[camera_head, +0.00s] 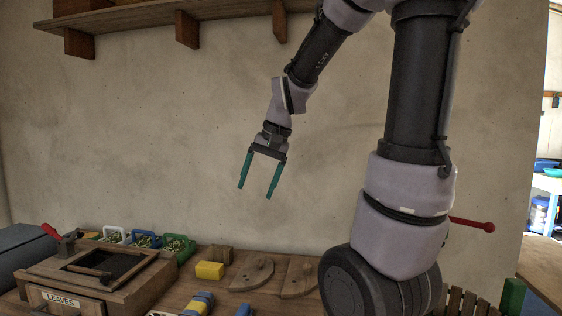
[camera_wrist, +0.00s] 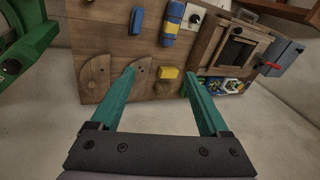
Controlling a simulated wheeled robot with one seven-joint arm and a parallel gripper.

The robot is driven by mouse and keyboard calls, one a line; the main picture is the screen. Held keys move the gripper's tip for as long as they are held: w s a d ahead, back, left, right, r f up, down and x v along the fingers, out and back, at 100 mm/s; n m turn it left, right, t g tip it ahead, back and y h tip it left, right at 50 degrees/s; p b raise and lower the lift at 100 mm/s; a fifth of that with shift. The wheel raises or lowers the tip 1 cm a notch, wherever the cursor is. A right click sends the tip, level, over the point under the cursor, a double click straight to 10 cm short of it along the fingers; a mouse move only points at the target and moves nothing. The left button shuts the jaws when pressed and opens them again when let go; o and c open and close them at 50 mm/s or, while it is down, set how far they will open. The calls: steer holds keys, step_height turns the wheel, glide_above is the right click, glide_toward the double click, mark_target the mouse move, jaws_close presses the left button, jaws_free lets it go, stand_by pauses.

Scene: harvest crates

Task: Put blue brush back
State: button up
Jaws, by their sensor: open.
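My gripper (camera_head: 255,193) is open and empty, with green fingers pointing down, high above the bench in front of the wall. It also shows in the wrist view (camera_wrist: 160,77). A small blue piece (camera_wrist: 136,20), perhaps the blue brush, lies on the wooden bench at the top of the wrist view. Only its tip (camera_head: 244,311) shows at the bottom edge of the head view. A blue-and-yellow roll-shaped thing (camera_wrist: 172,24) lies beside it, also in the head view (camera_head: 198,304). The gripper touches none of these.
A yellow block (camera_head: 209,270) and two curved wooden pieces with holes (camera_head: 252,274) (camera_head: 299,278) sit on the bench. Left are a wooden box labelled LEAVES (camera_head: 60,299) and small white, blue and green crates (camera_head: 179,246). A wall shelf (camera_head: 130,16) hangs above.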

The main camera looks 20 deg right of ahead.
steer(key=s+d+r+n+t+h, duration=0.1)
steer(key=s+r+t, duration=0.3)
steer(key=s+r, duration=0.3)
steer(key=s, duration=0.4)
steer(key=shift+d, duration=0.3)
stand_by(0.3)
